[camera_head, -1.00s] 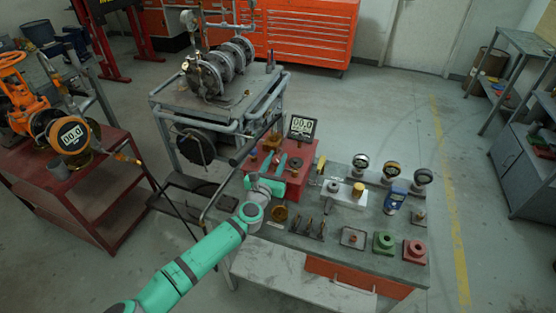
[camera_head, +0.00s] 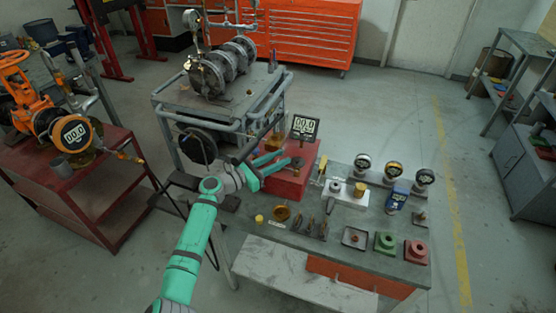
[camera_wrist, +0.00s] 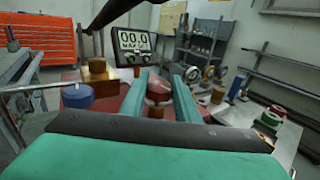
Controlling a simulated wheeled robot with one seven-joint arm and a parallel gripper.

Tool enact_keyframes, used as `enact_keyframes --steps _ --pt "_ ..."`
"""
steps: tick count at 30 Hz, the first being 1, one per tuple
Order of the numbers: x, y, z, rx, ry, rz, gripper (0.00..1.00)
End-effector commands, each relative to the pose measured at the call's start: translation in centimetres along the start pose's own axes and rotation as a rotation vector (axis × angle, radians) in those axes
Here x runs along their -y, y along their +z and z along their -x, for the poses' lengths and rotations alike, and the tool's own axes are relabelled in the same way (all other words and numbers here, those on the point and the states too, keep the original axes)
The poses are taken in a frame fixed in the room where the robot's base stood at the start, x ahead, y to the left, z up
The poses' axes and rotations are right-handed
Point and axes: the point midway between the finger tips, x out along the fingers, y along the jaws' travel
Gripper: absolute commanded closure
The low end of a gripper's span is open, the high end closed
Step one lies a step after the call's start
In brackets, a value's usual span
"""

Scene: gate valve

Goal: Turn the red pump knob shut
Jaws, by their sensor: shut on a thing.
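The red knob (camera_wrist: 158,87) sits between the two teal fingers of my gripper (camera_wrist: 159,83) in the wrist view, and they are shut on it. It stands on the red pump box (camera_head: 290,185) on the workbench. In the head view my gripper (camera_head: 284,164) reaches in from the left, low over the box, with its fingers at the knob (camera_head: 298,162). The knob's lower part and any marks on it are too small or hidden to read.
A display reading 00.0 (camera_head: 305,128) stands behind the box. A brass block (camera_wrist: 97,69) and a blue round knob (camera_wrist: 77,95) are close on the left in the wrist view. Gauges (camera_head: 394,169) and green and red fittings (camera_head: 385,243) stand to the right.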

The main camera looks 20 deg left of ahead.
Motion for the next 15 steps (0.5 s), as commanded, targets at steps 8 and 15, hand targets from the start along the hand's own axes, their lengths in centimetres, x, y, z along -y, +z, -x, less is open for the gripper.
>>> enact_keyframes --steps 8,15 --pt "-0.15 0.24 -0.18 0.002 -0.127 0.0 0.94" --pt "-0.05 0.31 -0.37 0.002 -0.182 -0.002 0.94"
